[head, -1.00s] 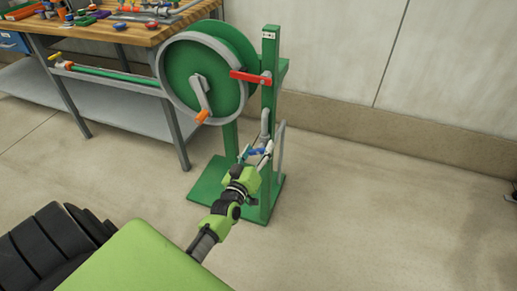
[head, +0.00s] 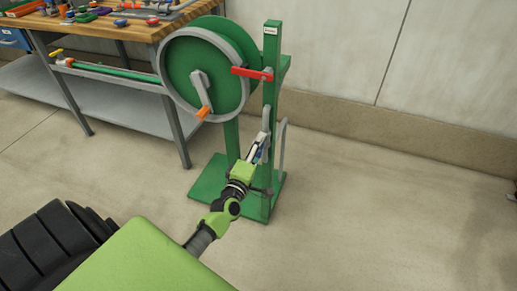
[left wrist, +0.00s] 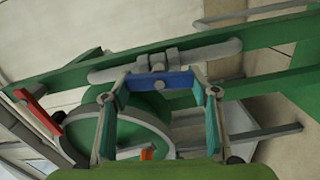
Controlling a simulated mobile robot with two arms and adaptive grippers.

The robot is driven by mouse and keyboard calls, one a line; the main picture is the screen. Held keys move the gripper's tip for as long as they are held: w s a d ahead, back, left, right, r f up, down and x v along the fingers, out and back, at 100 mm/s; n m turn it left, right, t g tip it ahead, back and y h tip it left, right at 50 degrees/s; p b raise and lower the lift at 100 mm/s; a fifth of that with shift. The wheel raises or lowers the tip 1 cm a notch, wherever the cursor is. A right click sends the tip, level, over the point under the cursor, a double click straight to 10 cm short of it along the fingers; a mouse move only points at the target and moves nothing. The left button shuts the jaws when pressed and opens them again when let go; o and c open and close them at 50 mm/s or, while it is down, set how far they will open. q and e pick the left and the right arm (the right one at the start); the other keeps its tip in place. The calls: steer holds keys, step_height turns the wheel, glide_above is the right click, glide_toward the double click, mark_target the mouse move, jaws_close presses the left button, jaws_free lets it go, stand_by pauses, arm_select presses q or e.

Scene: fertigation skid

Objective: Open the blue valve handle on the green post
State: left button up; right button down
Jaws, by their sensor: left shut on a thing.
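The green post (head: 270,110) stands upright on a green base plate. A grey pipe with a valve runs along its side. The blue valve handle (left wrist: 160,81) lies across the valve in the left wrist view, between my left gripper's fingertips. My left gripper (left wrist: 158,92) is shut on the handle, with one finger at each end. In the head view the left gripper (head: 258,146) reaches up beside the post and hides most of the handle. My right gripper is in neither view.
A red lever (head: 252,73) is higher on the post. A green hose reel (head: 178,68) with an orange-knobbed crank sits left of it. A workbench (head: 135,32) with loose parts is at the back left.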

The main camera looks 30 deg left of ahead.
arm_select(q)
steer(key=shift+n, duration=1)
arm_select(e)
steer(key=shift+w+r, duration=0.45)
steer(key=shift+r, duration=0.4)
arm_select(q)
steer(key=o, duration=1.1)
steer(key=shift+f, duration=0.1)
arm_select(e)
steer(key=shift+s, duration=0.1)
arm_select(q)
steer(key=v, duration=1.2)
steer(key=shift+a, duration=0.1)
